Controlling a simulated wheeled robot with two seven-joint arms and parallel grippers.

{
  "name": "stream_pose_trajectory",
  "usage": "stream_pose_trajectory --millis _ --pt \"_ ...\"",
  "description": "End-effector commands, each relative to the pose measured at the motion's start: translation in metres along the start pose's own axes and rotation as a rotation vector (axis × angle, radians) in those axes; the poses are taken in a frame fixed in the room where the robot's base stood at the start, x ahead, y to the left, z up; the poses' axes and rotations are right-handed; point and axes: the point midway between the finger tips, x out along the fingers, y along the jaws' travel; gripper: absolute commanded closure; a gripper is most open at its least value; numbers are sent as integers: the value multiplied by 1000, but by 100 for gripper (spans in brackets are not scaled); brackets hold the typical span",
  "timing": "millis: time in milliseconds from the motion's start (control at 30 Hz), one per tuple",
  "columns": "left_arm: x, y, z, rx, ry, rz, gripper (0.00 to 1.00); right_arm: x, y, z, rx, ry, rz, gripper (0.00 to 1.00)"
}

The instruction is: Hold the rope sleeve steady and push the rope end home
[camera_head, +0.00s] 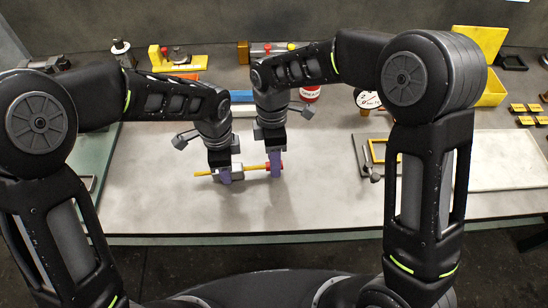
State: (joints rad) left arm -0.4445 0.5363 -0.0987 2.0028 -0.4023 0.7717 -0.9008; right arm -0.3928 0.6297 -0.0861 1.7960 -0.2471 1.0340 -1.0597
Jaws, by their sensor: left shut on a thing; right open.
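My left gripper (225,179) is shut on a small grey sleeve (238,170) just above the table. A thin yellow rope (203,173) sticks out to the left of the sleeve, and a yellow length (254,168) also shows on its right side. The right-hand length runs to a red end piece (282,166). My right gripper (275,173) is open at this red piece, with its purple fingers covering the piece's middle. Whether the fingers touch it I cannot tell. The inside of the sleeve is hidden.
The grey table (320,205) is clear in front and to the right of my grippers. A yellow frame and tools (376,178) lie at the right, beside a white board (500,160). A dial gauge (368,99), a red-and-white can (310,93) and blocks stand behind.

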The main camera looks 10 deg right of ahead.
Motion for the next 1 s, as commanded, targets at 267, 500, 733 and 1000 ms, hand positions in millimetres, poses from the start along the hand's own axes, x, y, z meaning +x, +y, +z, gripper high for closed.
stream_pose_trajectory --millis 267,500,733,1000 --pt "0 0 0 0 0 -1 100 0 0 0 0 0 0 62" --pt "0 0 0 0 0 -1 100 0 0 0 0 0 0 81" --pt "0 0 0 0 0 0 100 0 0 0 0 0 0 100" --pt "0 0 0 0 0 0 100 0 0 0 0 0 0 100"
